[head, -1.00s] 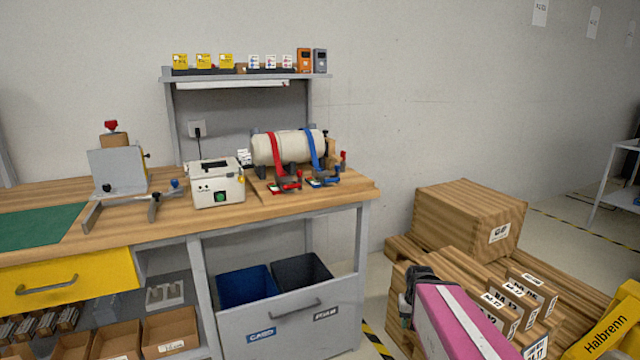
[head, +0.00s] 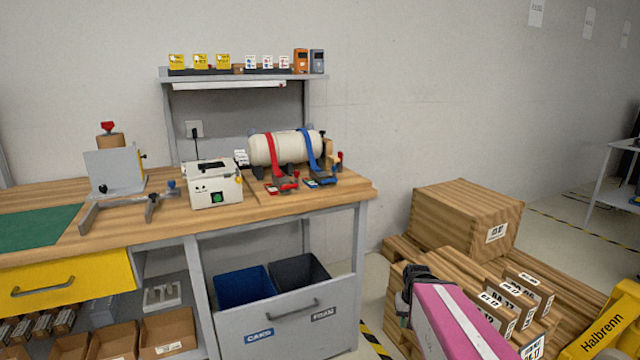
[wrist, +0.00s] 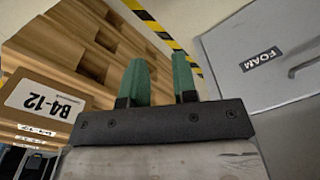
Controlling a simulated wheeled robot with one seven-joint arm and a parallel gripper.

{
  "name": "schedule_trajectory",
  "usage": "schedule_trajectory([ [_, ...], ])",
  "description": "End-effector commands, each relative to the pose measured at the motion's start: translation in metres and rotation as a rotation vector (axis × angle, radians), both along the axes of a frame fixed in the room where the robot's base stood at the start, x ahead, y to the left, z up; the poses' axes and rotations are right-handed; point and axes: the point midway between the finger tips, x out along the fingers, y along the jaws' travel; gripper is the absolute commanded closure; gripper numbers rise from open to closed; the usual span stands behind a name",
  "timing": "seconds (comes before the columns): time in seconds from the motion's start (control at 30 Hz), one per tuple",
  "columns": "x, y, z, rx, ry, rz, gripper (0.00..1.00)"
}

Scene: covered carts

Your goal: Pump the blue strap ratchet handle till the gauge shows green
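A cream cylinder (head: 287,148) lies on the right end of the workbench, in the head view. A blue strap (head: 311,148) and a red strap (head: 271,150) run over it. The blue strap's ratchet (head: 323,181) sits on the bench in front of the cylinder, right of the red ratchet (head: 283,187). The handle's angle and any gauge reading are too small to tell. My gripper is low, right of the bench and well away from the ratchet. In the wrist view its two green fingers (wrist: 160,78) stand apart with nothing between them.
A white box (head: 213,184) and a grey clamp stand (head: 115,172) are left of the cylinder. The bench front holds a grey bin drawer (head: 290,335). Wooden crates (head: 466,225) stand right of the bench, close to my arm. Striped floor tape (wrist: 150,22) lies between.

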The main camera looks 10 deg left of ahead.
Motion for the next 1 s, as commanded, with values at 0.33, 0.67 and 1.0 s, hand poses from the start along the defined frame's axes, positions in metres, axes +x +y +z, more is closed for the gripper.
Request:
schedule_trajectory([
  [0.33,0.072,0.069,0.044,0.405,-0.061,-0.057,0.74],
  [0.67,0.163,0.145,0.162,0.982,-0.167,-0.083,0.74],
  [1.0,0.229,0.173,0.31,1.52,-0.278,-0.064,0.74],
])
